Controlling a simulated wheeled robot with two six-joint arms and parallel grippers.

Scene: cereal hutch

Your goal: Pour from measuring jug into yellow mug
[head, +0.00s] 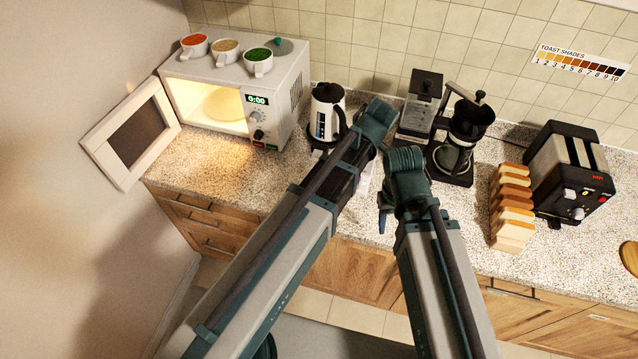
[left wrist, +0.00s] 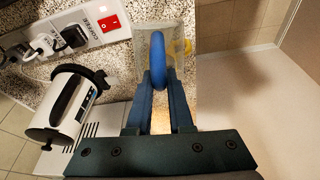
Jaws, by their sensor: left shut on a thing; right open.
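The measuring jug (left wrist: 144,50) is clear with a blue handle (left wrist: 157,62) and shows at the top middle of the left wrist view. My left gripper (left wrist: 168,85) is shut on that handle. A small yellow piece (left wrist: 186,46), which looks like part of the yellow mug, shows just behind the jug's right side; the rest is hidden. In the head view my arms cover the jug, the mug and my left fingers. My right gripper (head: 385,220) is open and empty, at the counter's front edge. I cannot tell what is inside the jug.
The kettle (head: 325,115) stands left of my arms, the coffee grinder (head: 420,110) and black coffee maker (head: 462,140) behind and right. A toast rack (head: 512,205) and toaster (head: 570,175) are at right. The microwave (head: 240,90) is open, with several cups on top. A power strip (left wrist: 85,28) lies near the kettle.

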